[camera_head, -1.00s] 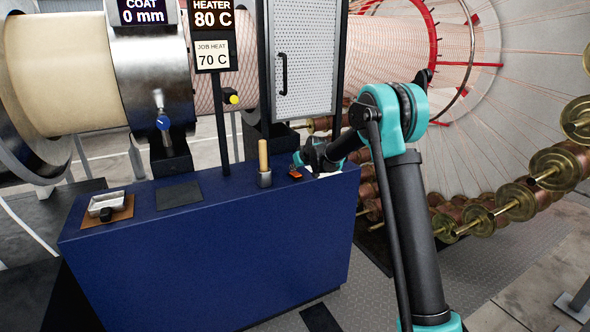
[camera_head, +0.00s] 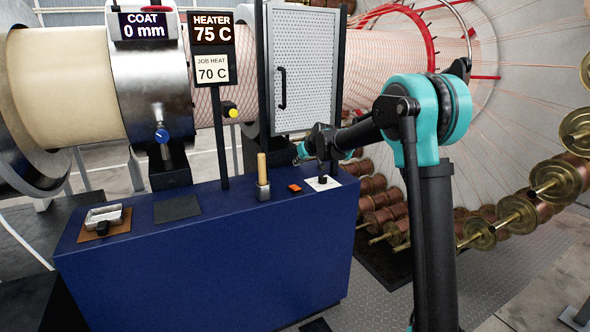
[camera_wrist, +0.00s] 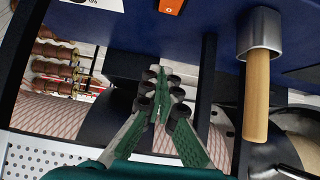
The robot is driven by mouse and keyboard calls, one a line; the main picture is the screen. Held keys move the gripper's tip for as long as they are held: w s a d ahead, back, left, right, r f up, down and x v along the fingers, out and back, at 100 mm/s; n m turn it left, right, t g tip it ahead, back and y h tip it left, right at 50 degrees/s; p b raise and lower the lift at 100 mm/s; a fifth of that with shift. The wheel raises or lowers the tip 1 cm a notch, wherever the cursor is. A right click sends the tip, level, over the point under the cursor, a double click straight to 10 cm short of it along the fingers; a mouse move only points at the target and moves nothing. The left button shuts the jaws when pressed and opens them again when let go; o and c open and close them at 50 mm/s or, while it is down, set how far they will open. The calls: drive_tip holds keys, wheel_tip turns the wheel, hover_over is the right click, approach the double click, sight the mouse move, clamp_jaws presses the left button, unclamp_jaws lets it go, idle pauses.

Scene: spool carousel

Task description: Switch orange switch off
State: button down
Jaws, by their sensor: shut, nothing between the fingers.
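The orange switch (camera_head: 295,188) sits on the top of the blue cabinet, between a wooden-handled tool and a white plate with a black knob. It also shows at the top edge of the wrist view (camera_wrist: 171,5), partly cut off. Whether it is set on or off cannot be told. My gripper (camera_head: 301,151) is above and behind the switch, apart from it. In the wrist view its green fingers (camera_wrist: 163,78) are together and empty.
The wooden handle (camera_head: 262,167) stands upright in a metal holder. The white plate (camera_head: 332,184) carries a black knob. A perforated door (camera_head: 306,70) stands behind the cabinet. A tray (camera_head: 104,216) is at left. The heater sign (camera_head: 211,27) reads 75 C, job heat 70 C.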

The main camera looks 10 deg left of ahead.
drive_tip(key=shift+v, duration=0.9)
drive_tip(key=shift+r, duration=0.15)
drive_tip(key=s+d+f+m+g+h, duration=0.15)
drive_tip(key=s+d+f, duration=0.25)
drive_tip(key=s+d, duration=0.55)
drive_tip(key=s+d+f+m+h, duration=0.1)
drive_tip(key=s+d+f+m, duration=0.15)
drive_tip(key=s+d, duration=0.75)
drive_tip(key=s+d+f+m+h, duration=0.1)
drive_tip(key=s+d+f, duration=0.2)
drive_tip(key=s, duration=0.6)
drive_tip(key=s+d+f+m+g+h, duration=0.1)
drive_tip(key=s+d+f, duration=0.3)
drive_tip(key=s, duration=0.5)
drive_tip(key=s+d+f+g+h, duration=0.1)
drive_tip(key=s+d+f, duration=0.3)
drive_tip(key=s, duration=0.5)
drive_tip(key=shift+s+f+m, duration=0.3)
drive_tip(key=shift+f+m, duration=0.1)
drive_tip(key=shift+f, duration=0.55)
